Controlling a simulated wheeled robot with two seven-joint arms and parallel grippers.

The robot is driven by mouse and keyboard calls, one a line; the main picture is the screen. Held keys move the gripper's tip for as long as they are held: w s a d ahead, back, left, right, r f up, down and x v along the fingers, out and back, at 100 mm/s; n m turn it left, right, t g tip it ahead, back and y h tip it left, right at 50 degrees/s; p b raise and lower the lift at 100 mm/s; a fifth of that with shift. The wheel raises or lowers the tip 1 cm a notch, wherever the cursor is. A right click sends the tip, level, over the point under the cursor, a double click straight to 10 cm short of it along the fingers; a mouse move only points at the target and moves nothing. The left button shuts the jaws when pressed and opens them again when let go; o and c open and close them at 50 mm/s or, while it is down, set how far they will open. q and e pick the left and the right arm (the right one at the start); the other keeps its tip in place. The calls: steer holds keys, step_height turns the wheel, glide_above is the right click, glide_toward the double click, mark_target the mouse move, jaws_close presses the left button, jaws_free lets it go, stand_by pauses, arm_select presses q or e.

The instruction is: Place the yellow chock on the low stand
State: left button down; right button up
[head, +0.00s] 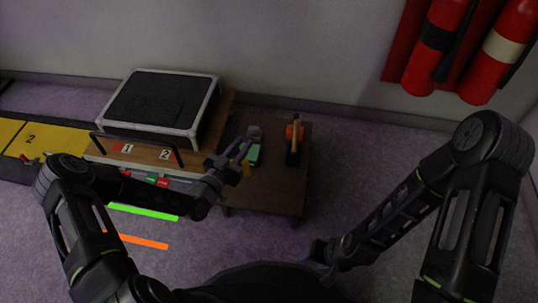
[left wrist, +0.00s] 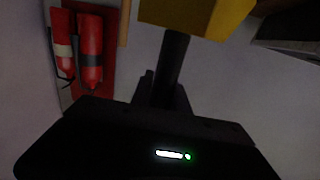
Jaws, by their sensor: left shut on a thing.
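The yellow chock (left wrist: 200,14) is a plain yellow block at the top of the left wrist view, held by my left gripper (head: 236,157). The low stand (head: 262,196) is a dark brown flat-topped stand right of the workbench. My left gripper is over its left part; I cannot tell the height of the chock above the top. My right arm reaches in from the right, and its gripper (head: 319,252) is low in the middle, too dark to read.
A black-topped case (head: 163,101) stands on the bench at left. Red extinguishers (head: 433,45) hang on the wall at right.

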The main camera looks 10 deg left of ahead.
mark_target(245, 161)
arm_select(q)
steer(key=shift+s+d+f+m+h, duration=0.35)
steer(key=shift+s+f+h, duration=0.1)
steer(key=shift+f, duration=0.25)
step_height(245, 161, down, 6)
steer(key=b, duration=0.3)
step_height(245, 161, down, 4)
steer(key=shift+b, duration=0.9)
